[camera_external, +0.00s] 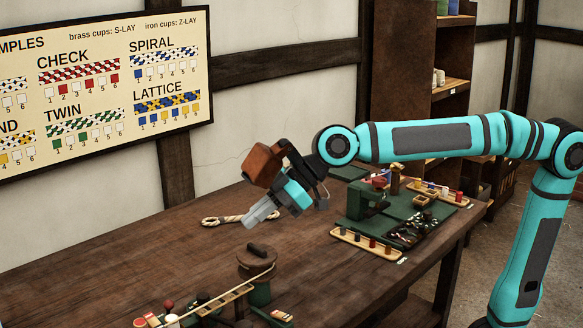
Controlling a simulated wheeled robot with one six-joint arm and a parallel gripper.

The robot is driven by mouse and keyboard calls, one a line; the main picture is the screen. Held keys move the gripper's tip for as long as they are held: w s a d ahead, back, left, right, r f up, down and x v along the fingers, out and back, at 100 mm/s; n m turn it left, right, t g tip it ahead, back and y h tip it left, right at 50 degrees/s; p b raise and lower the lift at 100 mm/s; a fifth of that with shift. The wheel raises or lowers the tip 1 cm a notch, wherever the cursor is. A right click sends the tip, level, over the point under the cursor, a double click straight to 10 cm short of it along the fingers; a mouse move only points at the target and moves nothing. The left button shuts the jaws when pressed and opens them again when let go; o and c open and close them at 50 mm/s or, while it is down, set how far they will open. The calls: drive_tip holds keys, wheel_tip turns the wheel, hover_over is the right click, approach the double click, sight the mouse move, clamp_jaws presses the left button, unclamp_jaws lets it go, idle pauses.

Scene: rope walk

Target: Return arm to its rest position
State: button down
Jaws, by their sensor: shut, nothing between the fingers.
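My teal arm reaches in from the right, bent at the elbow, and stretches leftward over the wooden table (130,258). My gripper (250,222) points down and to the left above the middle of the table. Its grey fingers are together with nothing between them. A brown box-like part (263,165) sits by the wrist. The gripper is apart from the things on the table, though its height above the surface is hard to judge.
A green rig (385,215) with small cups and bobbins stands under the forearm. A bobbin strip (366,243) lies before it. A rope coil (222,220) lies behind the gripper. A dark round-topped post (257,258) and a long wooden strip (222,299) are in front. A pattern board (100,90) hangs behind.

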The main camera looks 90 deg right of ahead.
drive_tip(key=s+d+m+t+h, duration=0.1)
drive_tip(key=s+d+m+t, duration=0.1)
drive_tip(key=s, duration=0.8)
drive_tip(key=s+d+m+t+h, duration=0.1)
drive_tip(key=s+d, duration=0.3)
drive_tip(key=s, duration=0.7)
drive_tip(key=s+d+m+t+h, duration=0.1)
drive_tip(key=s+d+m+t, duration=0.2)
drive_tip(key=s, duration=0.8)
drive_tip(key=shift+s+d+f+m+t+h, duration=0.3)
drive_tip(key=shift+f+t, duration=0.15)
drive_tip(key=shift+t, duration=0.15)
drive_tip(key=shift+w, duration=0.15)
